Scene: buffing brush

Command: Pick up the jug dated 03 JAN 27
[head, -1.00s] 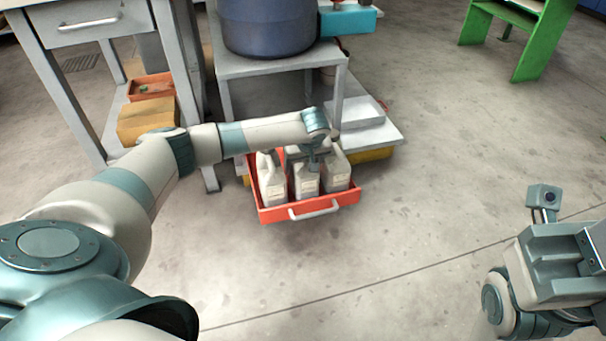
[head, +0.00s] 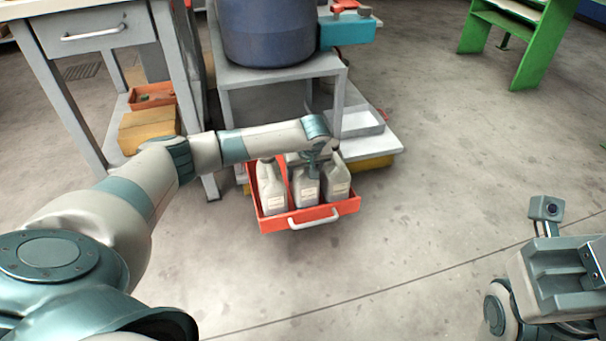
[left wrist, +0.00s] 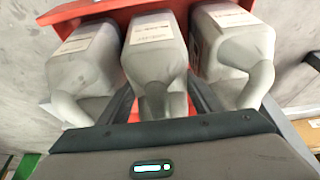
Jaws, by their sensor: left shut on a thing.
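Several pale grey jugs with labels stand in a pulled-out red drawer (head: 268,222). The front row has a left jug (head: 270,190), a middle jug (head: 306,192) and a right jug (head: 338,182). My left gripper (head: 313,168) reaches down over the middle jug. In the left wrist view my left gripper (left wrist: 160,100) has a finger on each side of the middle jug (left wrist: 154,55) and is shut on it. The label dates are too small to read. My right gripper (head: 592,255) is at the right edge, partly cut off; its fingers are not clear.
The drawer sits under a grey stand (head: 285,72) bearing a dark blue drum (head: 268,30). A grey table (head: 95,45) stands at left, with a cardboard box (head: 148,130) on its lower shelf. Pale slabs lie right of the drawer. The floor at front and right is clear.

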